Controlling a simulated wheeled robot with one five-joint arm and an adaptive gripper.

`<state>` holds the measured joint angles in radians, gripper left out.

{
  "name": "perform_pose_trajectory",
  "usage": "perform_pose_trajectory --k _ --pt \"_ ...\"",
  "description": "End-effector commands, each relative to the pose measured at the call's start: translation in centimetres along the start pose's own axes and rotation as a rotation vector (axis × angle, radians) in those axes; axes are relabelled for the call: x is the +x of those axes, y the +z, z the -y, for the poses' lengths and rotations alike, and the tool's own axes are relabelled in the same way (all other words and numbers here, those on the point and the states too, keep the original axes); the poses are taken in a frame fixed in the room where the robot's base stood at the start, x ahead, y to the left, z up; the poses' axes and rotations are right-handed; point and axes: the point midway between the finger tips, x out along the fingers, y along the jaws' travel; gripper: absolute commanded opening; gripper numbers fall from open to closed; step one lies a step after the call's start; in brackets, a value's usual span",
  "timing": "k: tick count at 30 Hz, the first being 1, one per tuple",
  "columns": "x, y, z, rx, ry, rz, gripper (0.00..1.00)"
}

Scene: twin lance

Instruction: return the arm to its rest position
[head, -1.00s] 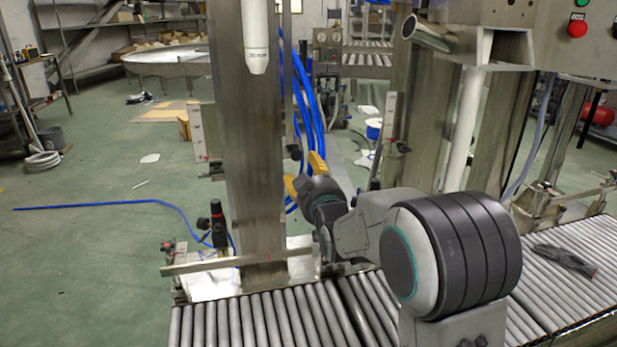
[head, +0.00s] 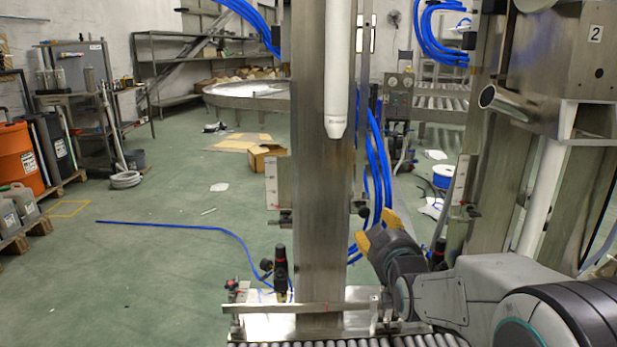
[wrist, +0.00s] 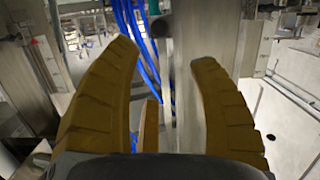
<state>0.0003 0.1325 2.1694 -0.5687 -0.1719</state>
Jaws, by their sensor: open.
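My gripper (head: 377,229) has yellow fingers and shows at the right of centre in the head view, on my grey and black arm. It is raised above the roller conveyor, beside the tall steel column (head: 318,200). Blue hoses (wrist: 138,40) and a steel post show beyond the gap.
The roller conveyor (head: 290,342) runs along the bottom edge, with a steel guide bar (head: 290,308) above it. A white nozzle (head: 338,90) hangs before the column. Filler machinery (head: 570,65) stands at the right. Green floor (head: 150,260) is open at the left.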

Motion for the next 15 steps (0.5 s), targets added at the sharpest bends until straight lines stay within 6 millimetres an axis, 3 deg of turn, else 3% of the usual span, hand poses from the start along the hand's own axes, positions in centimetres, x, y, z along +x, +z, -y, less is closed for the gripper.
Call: perform_pose_trajectory --k 1,8,15 --pt "-1.4 -2.6 -0.5 0.006 -0.006 0.036 0.55" --pt "-7.1 -5.7 -1.0 0.038 -0.037 0.248 0.55" --pt "-14.2 -8.4 -1.5 0.071 -0.063 0.470 0.55"
